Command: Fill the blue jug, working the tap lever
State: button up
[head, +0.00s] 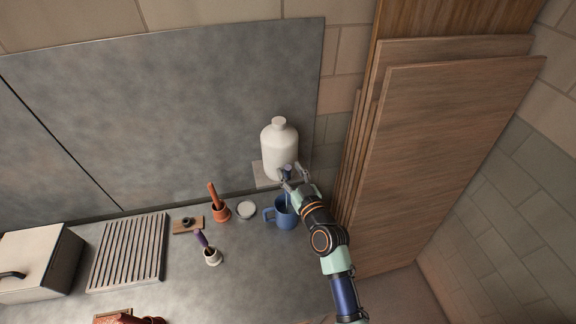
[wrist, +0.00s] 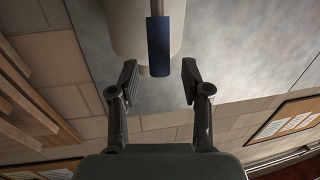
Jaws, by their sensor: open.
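The blue jug (head: 285,212) stands upright on the grey counter below a white bottle-shaped container (head: 279,150), its handle to the left. The container rests on a small shelf (head: 263,175) at the wall. The blue tap lever (wrist: 160,46) hangs on a metal stem in front of the white container in the wrist view. My gripper (head: 292,174) is at the tap, above the jug. In the wrist view my gripper (wrist: 159,82) is open, with its fingers apart on either side below the lever. Whether a finger touches the lever cannot be told. The jug's inside is mostly hidden by my arm.
A slatted rack (head: 130,252) is further left. Tall wooden boards (head: 440,150) lean close on the right.

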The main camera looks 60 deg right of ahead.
jog(key=shift+x, duration=1)
grip_shut()
